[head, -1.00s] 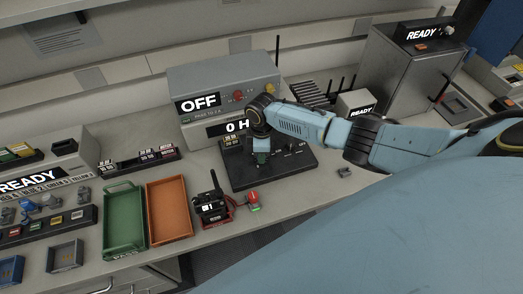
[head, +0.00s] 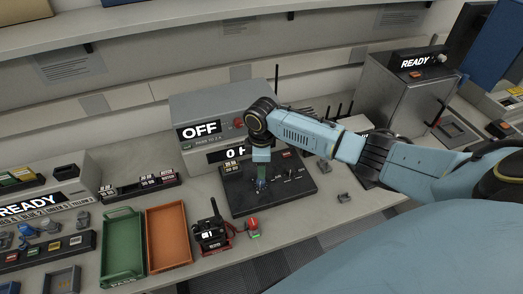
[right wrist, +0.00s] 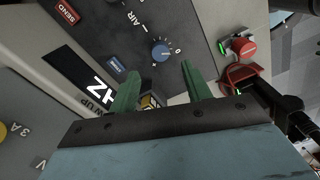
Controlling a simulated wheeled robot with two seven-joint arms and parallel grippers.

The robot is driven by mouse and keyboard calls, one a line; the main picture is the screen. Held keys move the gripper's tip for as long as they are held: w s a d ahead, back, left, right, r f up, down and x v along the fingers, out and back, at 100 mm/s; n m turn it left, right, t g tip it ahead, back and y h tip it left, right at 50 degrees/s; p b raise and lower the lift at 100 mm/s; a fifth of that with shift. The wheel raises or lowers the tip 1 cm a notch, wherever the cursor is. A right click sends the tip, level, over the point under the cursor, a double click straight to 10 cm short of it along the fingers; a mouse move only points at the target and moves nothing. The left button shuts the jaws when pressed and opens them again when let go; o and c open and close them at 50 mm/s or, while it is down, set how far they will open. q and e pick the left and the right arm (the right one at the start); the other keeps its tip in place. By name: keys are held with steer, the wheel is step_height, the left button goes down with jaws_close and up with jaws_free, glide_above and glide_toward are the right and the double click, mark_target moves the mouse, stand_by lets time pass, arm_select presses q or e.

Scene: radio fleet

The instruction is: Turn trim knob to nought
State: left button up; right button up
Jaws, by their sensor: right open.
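The trim knob appears to be the small blue dial (right wrist: 160,53) in the right wrist view, with white scale marks and a nought beside it. It is on the dark control board (head: 243,203), and its blue top (head: 262,184) shows just below my gripper in the head view. Its exact pointer setting is too small to read. My right gripper (right wrist: 158,77) is open, with its two green fingers apart and nothing between the tips. In the head view the right gripper (head: 262,175) points down over the board, close to the dial. My left gripper is not in view.
A grey box (head: 203,108) reading OFF stands behind the board. A handheld radio (head: 211,230) and a red button (head: 253,223) are in front, left of centre. Green (head: 121,212) and orange (head: 168,238) trays lie further left.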

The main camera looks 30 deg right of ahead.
step_height(320, 180, up, 6)
steer(key=shift+f, duration=0.1)
stand_by(0.5)
